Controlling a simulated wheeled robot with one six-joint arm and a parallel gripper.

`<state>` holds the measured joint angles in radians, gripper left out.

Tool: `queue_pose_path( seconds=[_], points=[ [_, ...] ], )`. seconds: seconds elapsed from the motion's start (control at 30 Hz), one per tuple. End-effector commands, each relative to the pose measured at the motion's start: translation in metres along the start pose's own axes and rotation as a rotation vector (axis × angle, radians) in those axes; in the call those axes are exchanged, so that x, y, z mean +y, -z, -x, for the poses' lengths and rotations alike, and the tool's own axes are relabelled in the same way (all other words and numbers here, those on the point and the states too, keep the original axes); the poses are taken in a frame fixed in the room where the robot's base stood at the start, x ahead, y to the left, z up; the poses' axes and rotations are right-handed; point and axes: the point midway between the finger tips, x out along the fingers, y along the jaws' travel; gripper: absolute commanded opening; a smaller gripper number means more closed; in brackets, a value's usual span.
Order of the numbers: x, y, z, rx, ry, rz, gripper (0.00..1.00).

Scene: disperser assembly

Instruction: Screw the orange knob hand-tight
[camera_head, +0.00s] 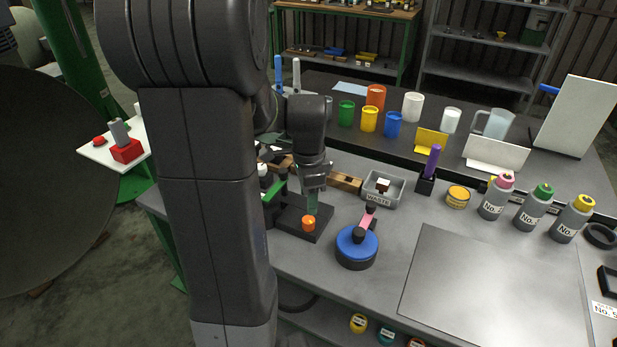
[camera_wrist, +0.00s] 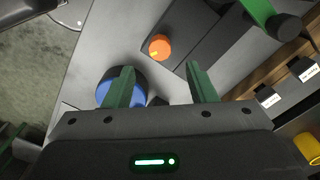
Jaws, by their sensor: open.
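The orange knob (camera_head: 308,222) sits on a dark base block (camera_head: 290,229) on the grey workbench, left of the blue-topped round device. In the wrist view the knob (camera_wrist: 160,46) is a round orange disc with a small yellow mark, beyond the fingertips and roughly between their lines. My gripper (camera_head: 312,205) points down just above and behind the knob in the head view. In the wrist view its two green fingers (camera_wrist: 158,70) are apart with nothing between them. Whether the knob touches its seat fully cannot be told.
A blue-topped round device (camera_head: 357,246) with a pink-and-black arm stands close right of the base. A green lever (camera_head: 275,191) is beside the base on the left. A waste box (camera_head: 381,189) stands behind. A bare metal plate (camera_head: 495,292) lies at right.

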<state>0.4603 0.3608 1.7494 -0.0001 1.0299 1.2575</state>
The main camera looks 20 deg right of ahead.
Motion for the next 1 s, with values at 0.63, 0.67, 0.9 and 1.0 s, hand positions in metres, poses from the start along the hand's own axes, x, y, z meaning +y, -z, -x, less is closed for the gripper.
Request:
queue_pose_path(
  seconds=[0.63, 0.67, 0.9, 1.0],
  points=[
    [0.000, 0.000, 0.059, 0.000, -0.001, 0.000, 0.51],
    [0.000, 0.000, 0.059, 0.000, -0.001, 0.000, 0.51],
    [0.000, 0.000, 0.058, 0.000, -0.001, 0.000, 0.51],
    [0.000, 0.000, 0.054, 0.000, -0.001, 0.000, 0.51]
  ],
)
